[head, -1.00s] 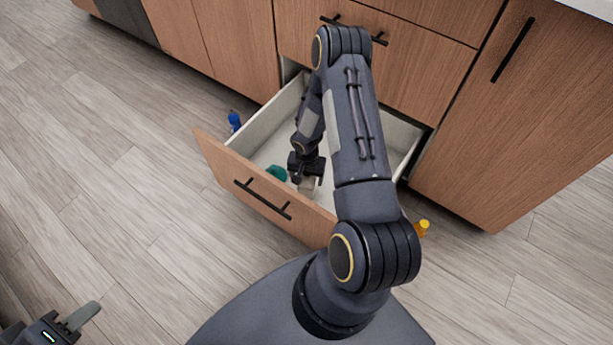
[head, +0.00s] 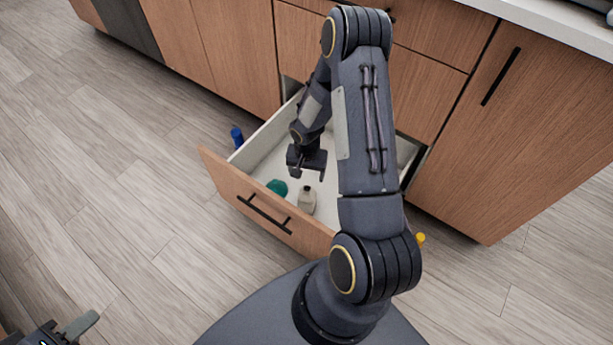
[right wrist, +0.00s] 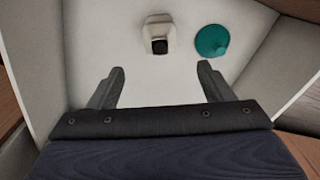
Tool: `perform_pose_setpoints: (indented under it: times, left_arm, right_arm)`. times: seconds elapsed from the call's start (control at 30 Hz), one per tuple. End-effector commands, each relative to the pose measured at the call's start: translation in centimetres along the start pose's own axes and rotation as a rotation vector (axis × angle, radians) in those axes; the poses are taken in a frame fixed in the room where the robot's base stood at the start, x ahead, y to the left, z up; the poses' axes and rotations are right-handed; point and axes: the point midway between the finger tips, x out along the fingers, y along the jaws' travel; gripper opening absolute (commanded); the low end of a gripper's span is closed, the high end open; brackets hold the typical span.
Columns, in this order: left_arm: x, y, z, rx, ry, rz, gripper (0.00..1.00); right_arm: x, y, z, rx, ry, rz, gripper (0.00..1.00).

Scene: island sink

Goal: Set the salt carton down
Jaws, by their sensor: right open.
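The salt carton, a pale carton (head: 307,200) with a dark top, is in the open drawer (head: 262,215), near its front panel. It also shows in the right wrist view (right wrist: 158,32), apart from the fingers. It looks upright. My right gripper (head: 308,176) is open and empty above the drawer, a little behind and above the carton; in the right wrist view its fingers (right wrist: 160,72) are spread with nothing between them. My left gripper (head: 78,328) is at the bottom left, partly cut off; I cannot see its full opening.
A teal item (head: 277,187) is in the drawer beside the carton and shows in the right wrist view (right wrist: 211,41). A blue bottle (head: 237,137) stands on the floor left of the drawer. A yellow-topped item (head: 420,239) is on the floor to the right. The drawer walls surround my right gripper.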

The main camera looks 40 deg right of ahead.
Motion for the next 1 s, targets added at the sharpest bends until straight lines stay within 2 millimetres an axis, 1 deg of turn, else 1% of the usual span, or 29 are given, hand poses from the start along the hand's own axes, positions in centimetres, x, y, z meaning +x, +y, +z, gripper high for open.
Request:
perform_pose_setpoints:
  times: [0.07, 0.13, 0.17, 0.2, 0.27, 0.3, 0.37, 0.4, 0.47, 0.5, 0.57, 0.6, 0.67, 0.7, 0.8, 0.9, 1.0]
  left_arm:
    - [-0.1, 0.1, -0.1, 0.000, 0.000, 0.000, 0.36]
    - [-0.1, 0.0, 0.0, 0.000, 0.000, 0.000, 0.36]
    - [-0.1, 0.0, 0.0, 0.000, 0.000, 0.000, 0.36]
    - [-0.1, 0.0, 0.0, 0.000, 0.000, 0.000, 0.36]
    - [-0.1, 0.0, 0.0, 0.000, 0.000, 0.000, 0.36]
    - [-0.1, 0.0, 0.0, 0.000, 0.000, 0.000, 0.36]
    - [-0.1, 0.0, 0.0, 0.000, 0.000, 0.000, 0.36]
    - [-0.1, 0.0, 0.0, 0.000, 0.000, 0.000, 0.36]
    - [0.0, 0.0, 0.0, 0.000, 0.000, 0.000, 0.36]
    - [0.0, 0.0, 0.0, 0.000, 0.000, 0.000, 0.36]
    - [0.0, 0.0, 0.0, 0.000, 0.000, 0.000, 0.36]
    - [0.0, 0.0, 0.0, 0.000, 0.000, 0.000, 0.36]
    - [0.0, 0.0, 0.0, 0.000, 0.000, 0.000, 0.36]
    - [0.0, 0.0, 0.0, 0.000, 0.000, 0.000, 0.36]
    - [0.0, 0.0, 0.0, 0.000, 0.000, 0.000, 0.36]
    - [0.0, 0.0, 0.0, 0.000, 0.000, 0.000, 0.36]
    - [-0.1, 0.0, 0.0, 0.000, 0.000, 0.000, 0.36]
  right_arm:
    - [-1.6, -0.2, -0.2, -0.007, 0.009, -0.010, 0.73]
    - [-4.0, -0.5, -0.3, -0.023, 0.023, -0.027, 0.73]
    - [-5.3, -0.6, -0.4, -0.032, 0.031, -0.037, 0.73]
    - [-7.4, -0.8, -0.3, -0.048, 0.042, -0.054, 0.73]
    - [-10.9, -1.0, 0.2, -0.081, 0.058, -0.085, 0.73]
    - [-13.3, -1.0, 0.8, -0.105, 0.069, -0.108, 0.73]
    - [-16.7, -0.9, 2.0, -0.147, 0.083, -0.143, 0.73]
    - [-18.8, -0.8, 3.0, -0.177, 0.093, -0.168, 0.73]
    - [-21.8, -0.5, 4.6, -0.225, 0.108, -0.207, 0.73]
    - [-23.5, -0.2, 5.8, -0.259, 0.118, -0.234, 0.73]
    - [-25.9, 0.3, 7.8, -0.312, 0.133, -0.276, 0.73]
    - [-27.3, 0.7, 9.2, -0.351, 0.145, -0.304, 0.73]
    - [-29.2, 1.3, 11.4, -0.411, 0.165, -0.348, 0.73]
    - [-30.2, 1.8, 12.9, -0.451, 0.177, -0.376, 0.73]
    - [-32.0, 2.8, 16.4, -0.551, 0.210, -0.442, 0.73]
    - [-32.9, 3.7, 19.1, -0.633, 0.239, -0.494, 0.73]
    - [-33.2, 4.2, 20.8, -0.691, 0.259, -0.528, 0.73]
